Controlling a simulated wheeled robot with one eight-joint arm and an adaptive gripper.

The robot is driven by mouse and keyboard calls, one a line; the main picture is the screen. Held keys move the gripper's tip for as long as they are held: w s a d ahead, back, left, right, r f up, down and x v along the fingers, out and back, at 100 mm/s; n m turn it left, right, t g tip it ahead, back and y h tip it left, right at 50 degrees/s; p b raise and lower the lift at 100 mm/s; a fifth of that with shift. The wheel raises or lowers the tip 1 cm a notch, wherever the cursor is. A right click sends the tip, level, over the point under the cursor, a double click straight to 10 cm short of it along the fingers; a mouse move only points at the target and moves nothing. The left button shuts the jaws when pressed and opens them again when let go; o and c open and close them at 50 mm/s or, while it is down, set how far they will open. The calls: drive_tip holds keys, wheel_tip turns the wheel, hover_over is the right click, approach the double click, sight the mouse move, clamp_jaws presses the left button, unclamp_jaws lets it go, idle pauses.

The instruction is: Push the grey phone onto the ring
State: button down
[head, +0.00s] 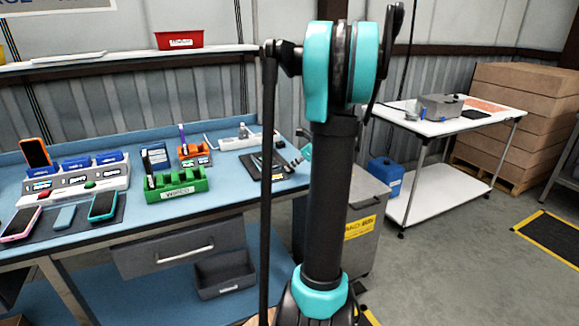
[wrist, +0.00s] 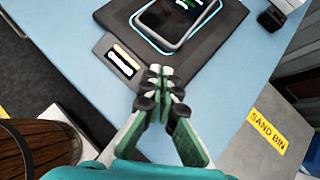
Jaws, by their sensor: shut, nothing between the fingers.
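In the wrist view, the grey phone (wrist: 180,20) lies screen up on a dark pad (wrist: 205,47), cut off by the top edge. A pale cyan line, seemingly the ring (wrist: 160,49), shows on the pad around the phone's near end. The phone appears to lie at least partly within it; the far side is out of view. My gripper (wrist: 160,72) is shut and empty, fingertips over the pad's near edge, just short of the phone.
A green rack (head: 178,188), an orange holder (head: 194,153) and a dark blue box (head: 155,157) stand left of the pad. Several other phones and a white stand (head: 72,187) are at far left. A sand bin (wrist: 255,140) stands beside the table edge.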

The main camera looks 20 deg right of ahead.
drive_tip(key=v, duration=1.1)
drive_tip(key=s+a+f+n+g+h, duration=0.1)
drive_tip(key=s+a+f+n, duration=0.4)
drive_tip(key=a, duration=0.3)
drive_tip(key=s+a+f+n+g+h, duration=0.1)
drive_tip(key=s+a+f+n+g, duration=0.15)
drive_tip(key=a+f+n, duration=0.4)
drive_tip(key=s+a+f+n+h, duration=0.1)
drive_tip(key=s+a+f+n, duration=0.3)
drive_tip(key=s+n, duration=0.3)
drive_tip(key=s+a+f+n+h, duration=0.2)
drive_tip(key=s+a+f+n, duration=0.2)
drive_tip(key=s+n, duration=0.3)
drive_tip(key=n, duration=0.3)
drive_tip(key=shift+s+a, duration=0.15)
drive_tip(key=shift+s, duration=0.2)
drive_tip(key=shift+t, duration=0.25)
